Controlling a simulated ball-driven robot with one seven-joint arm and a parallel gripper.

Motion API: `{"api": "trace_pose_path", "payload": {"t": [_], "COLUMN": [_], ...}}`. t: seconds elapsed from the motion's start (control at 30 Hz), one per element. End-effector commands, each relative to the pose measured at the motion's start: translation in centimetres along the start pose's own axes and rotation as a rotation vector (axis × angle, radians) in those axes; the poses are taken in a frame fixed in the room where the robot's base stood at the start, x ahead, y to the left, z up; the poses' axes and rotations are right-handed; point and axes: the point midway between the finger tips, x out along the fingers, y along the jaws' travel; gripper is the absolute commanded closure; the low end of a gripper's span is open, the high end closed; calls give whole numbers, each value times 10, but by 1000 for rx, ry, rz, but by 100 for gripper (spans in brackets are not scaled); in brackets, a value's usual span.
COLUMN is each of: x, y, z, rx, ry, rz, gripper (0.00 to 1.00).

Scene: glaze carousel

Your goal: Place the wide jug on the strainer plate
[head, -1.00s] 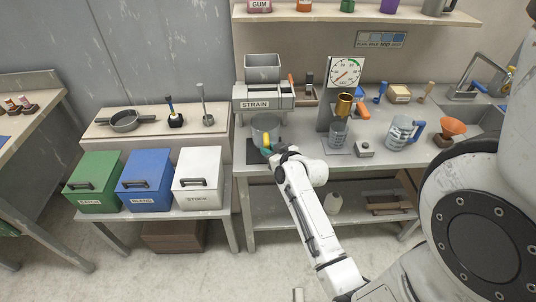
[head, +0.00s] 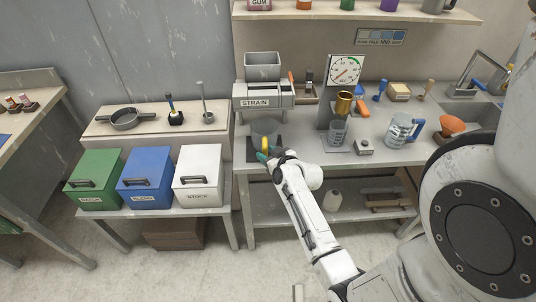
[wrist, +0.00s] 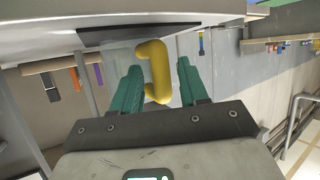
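The wide jug (head: 264,127) is clear grey with a yellow handle. It stands upright on the dark strainer plate (head: 250,143), under the STRAIN box, as far as the head view shows. The plate is a dark slab in the wrist view (wrist: 120,34). My gripper (head: 263,155) is at the jug's front, by the handle. In the wrist view the yellow handle (wrist: 156,75) lies between the green fingertips (wrist: 158,75). A gap shows beside the right finger, so the gripper looks open around the handle. The jug's underside is hidden.
The STRAIN box (head: 264,88) is above and behind the jug. Lidded bins (head: 198,180) stand to the left.

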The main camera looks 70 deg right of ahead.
Motion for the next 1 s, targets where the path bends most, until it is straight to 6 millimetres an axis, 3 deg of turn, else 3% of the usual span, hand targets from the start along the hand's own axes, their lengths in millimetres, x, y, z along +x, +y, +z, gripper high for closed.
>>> {"api": "trace_pose_path", "payload": {"t": [0.43,1.0], "x": [-9,-107], "y": [0,0], "z": [0,0], "rx": [1,1], "ry": [0,0], "rz": [0,-1], "gripper": [52,52]}}
